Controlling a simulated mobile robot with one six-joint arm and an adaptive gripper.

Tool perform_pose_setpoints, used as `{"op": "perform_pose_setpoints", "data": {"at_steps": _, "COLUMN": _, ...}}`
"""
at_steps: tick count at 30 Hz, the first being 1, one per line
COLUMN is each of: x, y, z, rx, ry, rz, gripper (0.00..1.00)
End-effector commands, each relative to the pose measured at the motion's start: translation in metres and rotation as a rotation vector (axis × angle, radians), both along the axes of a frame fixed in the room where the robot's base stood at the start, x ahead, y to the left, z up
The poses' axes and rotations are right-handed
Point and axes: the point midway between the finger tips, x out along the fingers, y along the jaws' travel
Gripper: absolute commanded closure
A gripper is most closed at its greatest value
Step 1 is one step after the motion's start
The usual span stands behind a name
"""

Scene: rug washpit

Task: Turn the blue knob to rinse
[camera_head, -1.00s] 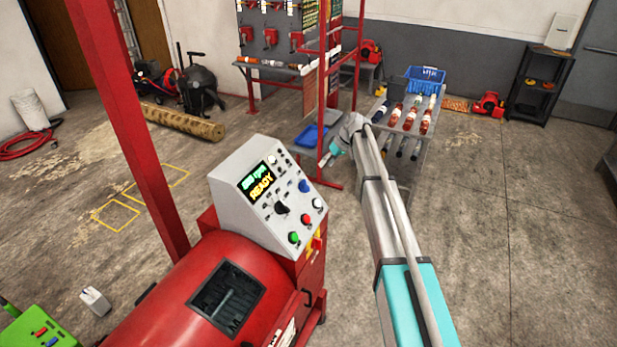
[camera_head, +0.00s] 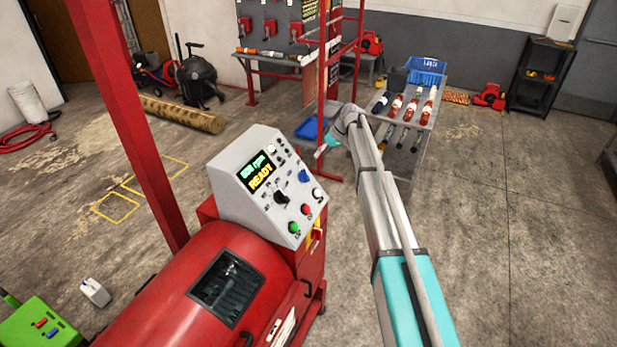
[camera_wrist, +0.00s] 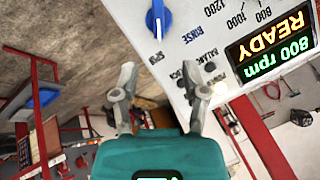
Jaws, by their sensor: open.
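In the head view my gripper (camera_head: 321,153) is small, just right of and behind the panel. I see no contact with the knob.
The panel's lit display (camera_head: 261,169) reads READY, and a black knob (camera_head: 281,196) and green, red and white buttons sit around it. The red drum machine (camera_head: 175,300) is below. A cart with bottles (camera_head: 412,140) and a red frame (camera_head: 322,80) stand behind my arm.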

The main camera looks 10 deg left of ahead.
Motion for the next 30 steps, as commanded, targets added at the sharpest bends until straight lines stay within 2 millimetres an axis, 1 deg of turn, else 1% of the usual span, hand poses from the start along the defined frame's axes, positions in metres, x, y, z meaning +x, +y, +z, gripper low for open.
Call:
{"op": "perform_pose_setpoints", "data": {"at_steps": 1, "x": 0.000, "y": 0.003, "z": -0.008, "rx": 0.000, "ry": 0.000, "rz": 0.000, "gripper": 0.43}}
{"op": "perform_pose_setpoints", "data": {"at_steps": 3, "x": 0.000, "y": 0.006, "z": -0.014, "rx": 0.000, "ry": 0.000, "rz": 0.000, "gripper": 0.43}}
{"op": "perform_pose_setpoints", "data": {"at_steps": 30, "x": -0.002, "y": 0.048, "z": -0.082, "rx": 0.000, "ry": 0.001, "rz": -0.001, "gripper": 0.43}}
